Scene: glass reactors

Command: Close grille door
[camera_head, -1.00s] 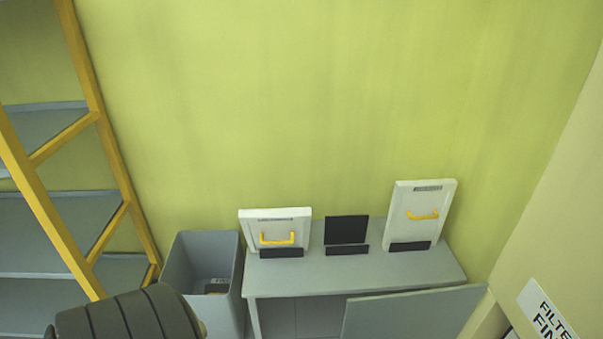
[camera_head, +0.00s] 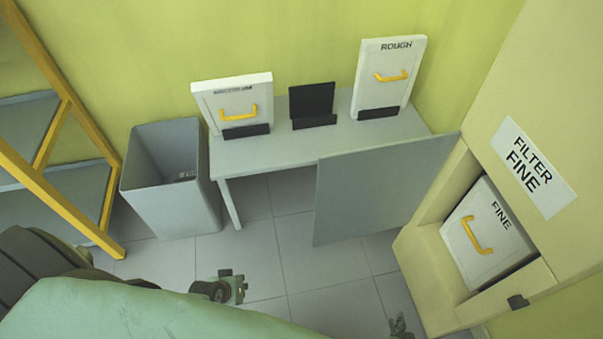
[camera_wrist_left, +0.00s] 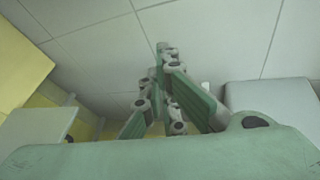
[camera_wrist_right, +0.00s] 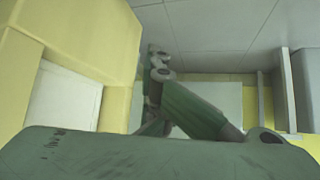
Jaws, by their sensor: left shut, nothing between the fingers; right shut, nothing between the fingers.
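The door, a flat grey panel (camera_head: 375,195), stands swung open from the left edge of the cream housing (camera_head: 432,275) in the head view. It juts out in front of the table. The housing's opening shows a white FINE filter (camera_head: 488,235) with a yellow handle, seated inside. A small dark latch-like block (camera_head: 518,302) is on the housing's lower right frame. My left gripper (camera_head: 232,288) is shut and empty, low over the floor, left of the door and apart from it. My right gripper (camera_head: 400,326) is shut and empty at the bottom edge, below the door, mostly out of frame.
A grey table (camera_head: 275,155) against the wall holds a white filter (camera_head: 235,95), a ROUGH filter (camera_head: 385,75) and an empty dark stand (camera_head: 312,103). A grey bin (camera_head: 165,185) stands left of it, beside a yellow-framed shelf (camera_head: 60,120). Tiled floor (camera_head: 300,260) before the table is clear.

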